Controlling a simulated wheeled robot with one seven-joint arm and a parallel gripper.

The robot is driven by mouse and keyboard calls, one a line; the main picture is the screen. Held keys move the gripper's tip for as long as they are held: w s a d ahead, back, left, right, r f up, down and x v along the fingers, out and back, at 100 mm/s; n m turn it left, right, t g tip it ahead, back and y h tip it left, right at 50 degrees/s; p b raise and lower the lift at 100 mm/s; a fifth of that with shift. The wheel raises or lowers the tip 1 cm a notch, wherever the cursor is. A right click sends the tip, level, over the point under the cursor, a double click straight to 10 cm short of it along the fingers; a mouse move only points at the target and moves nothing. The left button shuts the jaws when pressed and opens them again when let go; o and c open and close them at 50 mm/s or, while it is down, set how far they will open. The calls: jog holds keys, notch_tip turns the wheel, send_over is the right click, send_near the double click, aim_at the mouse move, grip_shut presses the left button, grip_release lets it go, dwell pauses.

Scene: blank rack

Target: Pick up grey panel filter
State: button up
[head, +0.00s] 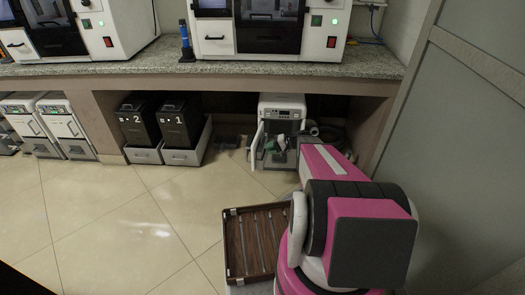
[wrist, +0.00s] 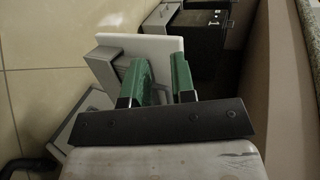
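My gripper (wrist: 160,75) shows in the wrist view with two green fingers apart and a clear gap between them. In the head view its green tips (head: 281,143) are in front of a white machine (head: 282,102) under the counter. Just beyond the fingertips in the wrist view is a pale flat panel (wrist: 150,44), with a grey block (wrist: 104,66) beside it. I cannot tell whether either is the grey panel filter. The fingers and the machine's open front hide part of this area.
Two black bins (head: 180,122) marked 2 and 1 stand left of the machine. The counter (head: 230,69) is close above. A brown slatted tray (head: 231,246) is beside my pink arm. A grey wall (head: 455,150) bounds the right. Floor at left is clear.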

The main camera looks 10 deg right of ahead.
aim_at(265, 138)
jog(key=w+d+f+m+t+y, duration=0.35)
jog(key=w+d+t, duration=0.25)
jog(key=w+d, duration=0.25)
jog(key=shift+h, duration=0.45)
jog(key=x, duration=1)
grip_shut()
